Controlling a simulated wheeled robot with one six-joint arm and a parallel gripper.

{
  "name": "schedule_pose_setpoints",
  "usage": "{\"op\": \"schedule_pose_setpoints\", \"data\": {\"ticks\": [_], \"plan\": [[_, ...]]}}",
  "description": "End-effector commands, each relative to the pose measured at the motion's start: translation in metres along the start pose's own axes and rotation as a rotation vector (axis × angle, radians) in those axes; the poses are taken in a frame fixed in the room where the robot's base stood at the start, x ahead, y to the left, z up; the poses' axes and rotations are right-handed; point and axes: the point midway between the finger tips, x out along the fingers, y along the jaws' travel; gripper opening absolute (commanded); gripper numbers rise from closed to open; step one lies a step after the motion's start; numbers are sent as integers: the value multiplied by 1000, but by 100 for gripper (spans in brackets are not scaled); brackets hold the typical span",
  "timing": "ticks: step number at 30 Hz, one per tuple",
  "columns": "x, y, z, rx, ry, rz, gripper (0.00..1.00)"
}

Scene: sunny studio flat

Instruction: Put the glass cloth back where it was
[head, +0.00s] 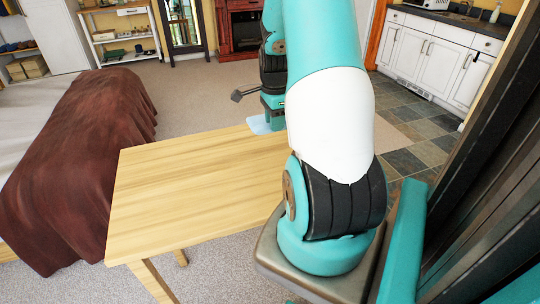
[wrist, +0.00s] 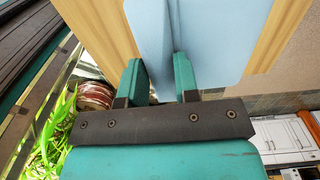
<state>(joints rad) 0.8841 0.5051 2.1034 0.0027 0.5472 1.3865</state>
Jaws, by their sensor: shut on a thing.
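The glass cloth is light blue. In the wrist view the cloth (wrist: 200,35) is pinched between the two teal fingers of my gripper (wrist: 160,72) and spreads out beyond them. In the head view a small part of the cloth (head: 260,125) shows at the far right edge of the wooden table (head: 190,190). My arm hides most of the cloth and the gripper's fingers there. The wood also shows on both sides of the cloth in the wrist view (wrist: 93,28). I cannot tell whether the cloth touches the table top.
The visible table top is bare. A bed with a brown cover (head: 75,160) stands left of the table. White kitchen cabinets (head: 430,55) stand at the back right. A green plant (wrist: 60,130) shows at the left in the wrist view. Carpet lies open beyond the table.

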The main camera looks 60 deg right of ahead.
Motion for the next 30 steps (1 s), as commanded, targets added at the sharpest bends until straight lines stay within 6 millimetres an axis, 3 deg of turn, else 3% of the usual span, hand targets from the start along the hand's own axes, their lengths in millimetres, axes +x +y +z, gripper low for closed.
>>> {"op": "schedule_pose_setpoints", "data": {"ticks": [3,9,21,28,29,30], "plan": [[35,1,0,0,-1,6,10],[74,0,0,0,-1,3,10],[119,-2,1,-1,0,0,10],[122,-2,1,-1,0,-2,10],[122,-2,1,-1,0,-1,34],[122,-2,1,-1,0,-1,43]]}}
